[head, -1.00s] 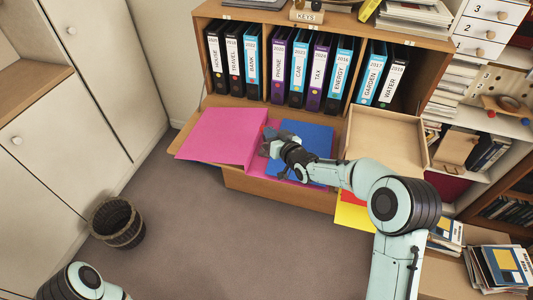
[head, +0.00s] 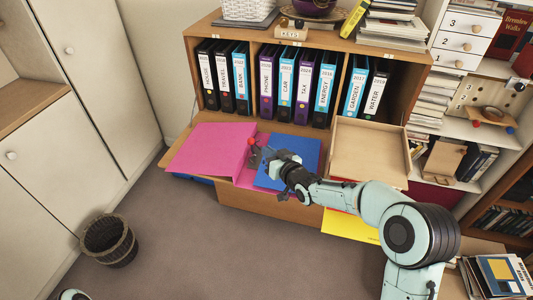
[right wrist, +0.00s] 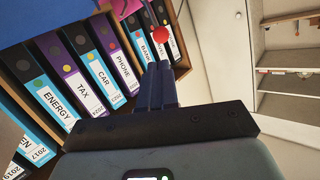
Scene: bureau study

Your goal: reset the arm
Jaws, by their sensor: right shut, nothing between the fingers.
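My right gripper (head: 258,152) is shut and empty. In the head view it is above the open desk flap, between a pink folder (head: 208,148) and a blue folder (head: 304,150). Its closed fingers (right wrist: 157,85) point toward the row of binders in the right wrist view. A small red round thing (right wrist: 161,35) shows by the fingertips; I cannot tell what it is. My left gripper is out of view; only a bit of my left arm shows at the bottom left edge.
Labelled binders (head: 285,85) stand in the cabinet (head: 210,40) behind the flap. An empty wooden tray (head: 370,150) is right of the blue folder, with yellow paper (head: 350,227) below it. A wicker basket (head: 108,240) stands on the clear floor at left.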

